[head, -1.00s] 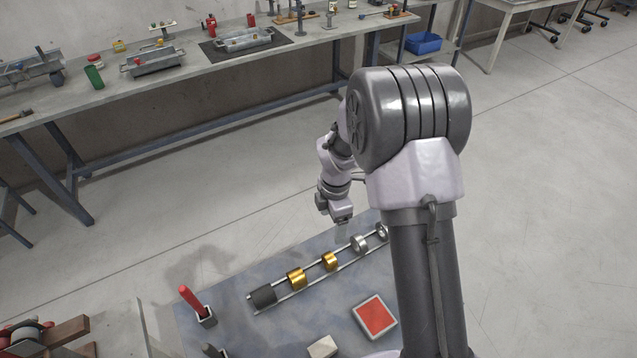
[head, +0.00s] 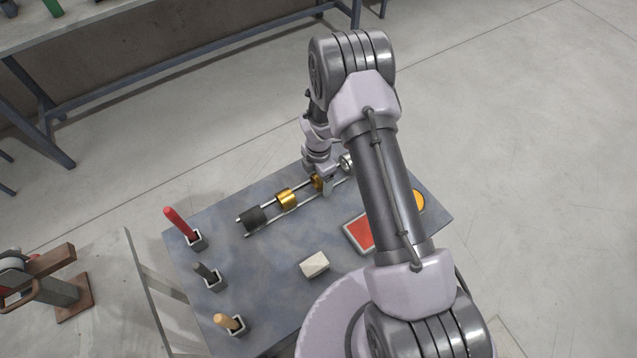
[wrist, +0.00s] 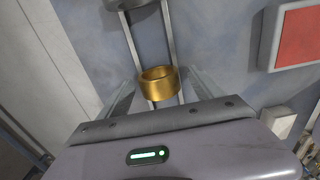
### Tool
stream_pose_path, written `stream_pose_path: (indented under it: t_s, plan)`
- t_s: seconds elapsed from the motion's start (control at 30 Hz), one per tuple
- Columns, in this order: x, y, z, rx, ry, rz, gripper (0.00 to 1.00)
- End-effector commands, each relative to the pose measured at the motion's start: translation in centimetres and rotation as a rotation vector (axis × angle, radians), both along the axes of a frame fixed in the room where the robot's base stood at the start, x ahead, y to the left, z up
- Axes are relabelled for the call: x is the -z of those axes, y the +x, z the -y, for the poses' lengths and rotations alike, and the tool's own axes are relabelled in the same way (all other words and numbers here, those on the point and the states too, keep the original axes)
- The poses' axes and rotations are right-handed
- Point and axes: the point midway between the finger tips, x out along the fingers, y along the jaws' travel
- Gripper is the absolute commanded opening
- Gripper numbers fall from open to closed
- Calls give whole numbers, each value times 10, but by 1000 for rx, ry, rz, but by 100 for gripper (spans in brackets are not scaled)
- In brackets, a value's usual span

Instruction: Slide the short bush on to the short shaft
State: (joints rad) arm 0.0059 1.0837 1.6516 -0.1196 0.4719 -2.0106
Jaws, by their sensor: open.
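Bushes sit in a row on a rail rack (head: 242,235): a black one (head: 255,217), a longer gold one (head: 287,198), a shorter gold one (head: 316,184) and a silver one (head: 346,161). My gripper (head: 326,186) is open, low over the rack at the shorter gold bush. In the wrist view this gold bush (wrist: 158,88) lies between my spread fingers, apparently untouched. I cannot tell which is the short shaft.
The blue-grey table (head: 270,285) also holds a red square pad (head: 356,234), partly behind my arm, a pale block (head: 315,263) and an orange disc (head: 419,201). Table space between posts and rack is clear. A workbench (head: 85,25) stands beyond open floor.

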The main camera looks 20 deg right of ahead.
Motion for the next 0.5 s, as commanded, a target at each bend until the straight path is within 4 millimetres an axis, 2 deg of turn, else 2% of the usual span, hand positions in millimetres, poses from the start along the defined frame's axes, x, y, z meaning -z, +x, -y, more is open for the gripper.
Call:
stream_pose_path:
  t_s: [0.17, 0.5]
  plan:
    - [0, 1, 0, 0, 0, 2, 76]
    - [0, 1, 0, 0, 0, 1, 11]
